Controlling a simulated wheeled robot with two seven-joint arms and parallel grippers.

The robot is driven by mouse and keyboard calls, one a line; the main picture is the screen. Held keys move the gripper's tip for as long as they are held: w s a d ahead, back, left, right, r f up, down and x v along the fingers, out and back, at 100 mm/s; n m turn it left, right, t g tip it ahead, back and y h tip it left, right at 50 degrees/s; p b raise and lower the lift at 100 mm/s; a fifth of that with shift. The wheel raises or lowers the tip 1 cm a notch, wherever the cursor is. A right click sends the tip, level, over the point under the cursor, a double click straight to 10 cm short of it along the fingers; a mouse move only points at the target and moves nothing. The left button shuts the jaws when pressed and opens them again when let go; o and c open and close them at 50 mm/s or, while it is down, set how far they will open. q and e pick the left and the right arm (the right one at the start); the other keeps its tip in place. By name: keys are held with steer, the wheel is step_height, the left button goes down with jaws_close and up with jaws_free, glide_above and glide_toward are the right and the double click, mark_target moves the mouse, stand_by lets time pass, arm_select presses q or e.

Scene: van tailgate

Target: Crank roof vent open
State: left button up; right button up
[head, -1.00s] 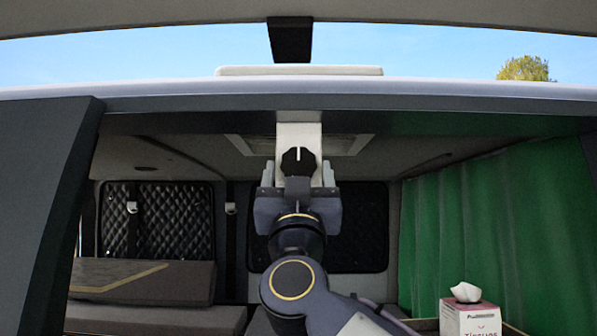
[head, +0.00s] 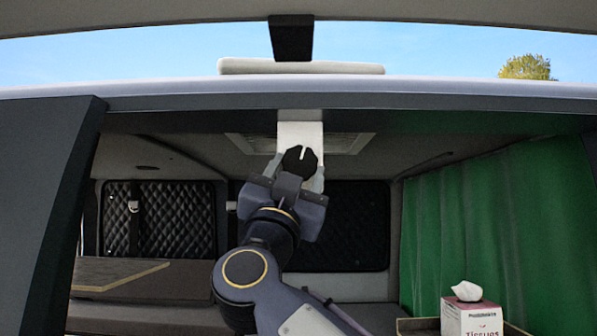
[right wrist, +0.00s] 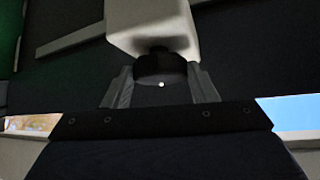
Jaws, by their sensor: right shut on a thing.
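The vent crank is a black lobed knob (head: 299,160) under a white housing (head: 300,134) below the van's ceiling. My right gripper (head: 298,178) is shut on the knob from below, its body tilted to the left. In the right wrist view the fingers (right wrist: 161,88) stand on both sides of the dark knob (right wrist: 160,68), under the white housing (right wrist: 155,28). The roof vent frame (head: 350,143) shows in the ceiling behind the housing. The white vent lid (head: 300,67) shows above the roof edge, raised slightly at its near side. My left gripper is not in view.
A green curtain (head: 480,230) hangs on the right. A tissue box (head: 471,317) stands at the lower right. A grey bench with a board (head: 115,273) is at the left. The roof edge (head: 450,90) crosses in front of the ceiling.

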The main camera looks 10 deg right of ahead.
steer(key=shift+a+r+m+g+h, duration=0.15)
steer(key=shift+m+g+h, duration=0.85)
steer(key=shift+m, duration=0.55)
steer(key=shift+a+m+g+h, duration=0.1)
steer(key=shift+m+g+h, duration=0.85)
steer(key=shift+m, duration=0.6)
steer(key=shift+m+g+h, duration=0.25)
steer(key=shift+m+g, duration=0.05)
steer(key=shift+g, duration=0.15)
steer(key=o, duration=1)
steer(key=shift+a, duration=0.1)
steer(key=shift+c, duration=0.2)
steer(key=shift+s+a+f, duration=0.15)
steer(key=shift+f, duration=0.1)
steer(key=b+v, duration=0.3)
steer(key=v, duration=0.4)
steer(key=shift+b, duration=0.4)
